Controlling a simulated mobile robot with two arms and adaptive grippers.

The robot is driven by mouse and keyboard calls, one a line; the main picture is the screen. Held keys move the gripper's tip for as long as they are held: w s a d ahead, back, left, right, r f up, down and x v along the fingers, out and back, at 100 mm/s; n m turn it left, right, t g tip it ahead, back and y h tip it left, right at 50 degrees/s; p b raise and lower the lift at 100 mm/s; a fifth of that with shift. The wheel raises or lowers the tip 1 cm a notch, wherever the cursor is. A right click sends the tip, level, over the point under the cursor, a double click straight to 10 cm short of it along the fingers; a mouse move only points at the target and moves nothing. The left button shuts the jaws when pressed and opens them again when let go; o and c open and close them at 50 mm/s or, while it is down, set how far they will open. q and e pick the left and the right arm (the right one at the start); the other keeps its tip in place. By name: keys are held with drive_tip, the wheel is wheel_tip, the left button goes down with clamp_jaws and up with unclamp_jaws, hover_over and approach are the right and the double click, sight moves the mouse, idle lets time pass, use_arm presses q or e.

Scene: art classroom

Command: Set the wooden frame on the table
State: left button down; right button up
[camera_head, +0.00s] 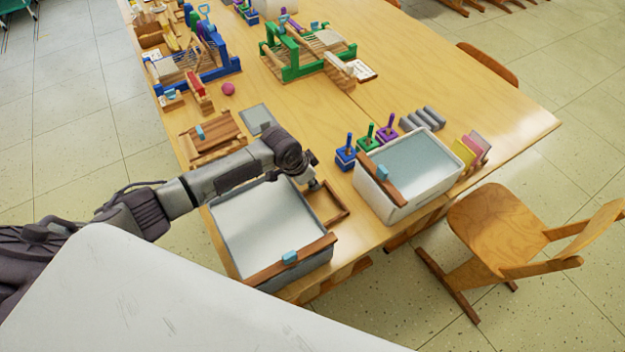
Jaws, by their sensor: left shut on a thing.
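The wooden frame (339,216) is a small brown open rectangle, seen between the grey tub and the white tub. My left gripper (316,186) is shut on the frame's upper-left part. The arm and gripper hide some of the frame. I cannot tell whether the frame touches the table (503,110) or hangs just above it. The table is long, with a light wood top. My right gripper is not in view.
A grey tub (223,235) and a white tub (435,187), each with a wooden bar across it, flank the frame closely. Stampers, grey blocks, wooden racks and looms (292,62) stand farther back. A wooden chair (497,219) is at right. The table's right end is clear.

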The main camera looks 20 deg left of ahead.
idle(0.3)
use_arm(q)
drive_tip(key=c, duration=1.2)
unclamp_jaws()
drive_tip(key=v, duration=1.2)
drive_tip(key=shift+s, duration=0.1)
